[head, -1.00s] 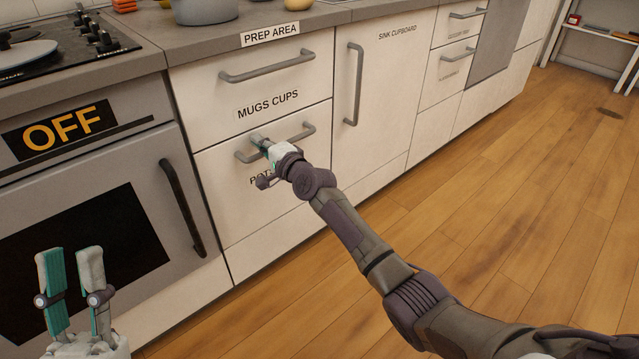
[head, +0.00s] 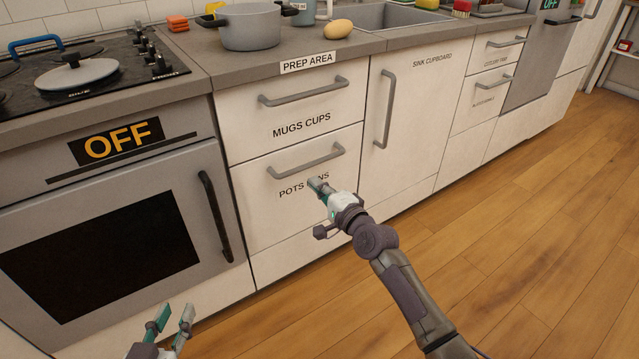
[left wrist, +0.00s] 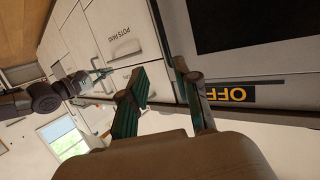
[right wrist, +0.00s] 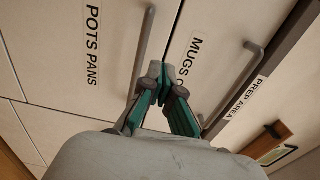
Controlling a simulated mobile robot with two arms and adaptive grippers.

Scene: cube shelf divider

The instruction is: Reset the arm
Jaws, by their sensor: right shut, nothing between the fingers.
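My right gripper (head: 318,187) is in front of the lower drawer labelled POTS PANS (head: 262,205). Its fingers are shut with nothing between them, and they sit below and apart from the drawer's grey handle (head: 306,161). In the right wrist view the closed fingertips (right wrist: 157,75) show near the handle (right wrist: 146,45). My left gripper (head: 172,322) is low at the left, in front of the oven, with its fingers apart and empty. The left wrist view also shows its separated fingers (left wrist: 165,85). The drawer appears closed.
The oven (head: 110,225) with its OFF display stands at the left, its handle (head: 215,215) sticking out. The MUGS CUPS drawer (head: 350,112) is above. A pot (head: 250,28) and a potato (head: 337,29) stand on the counter. The wooden floor at the right is clear.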

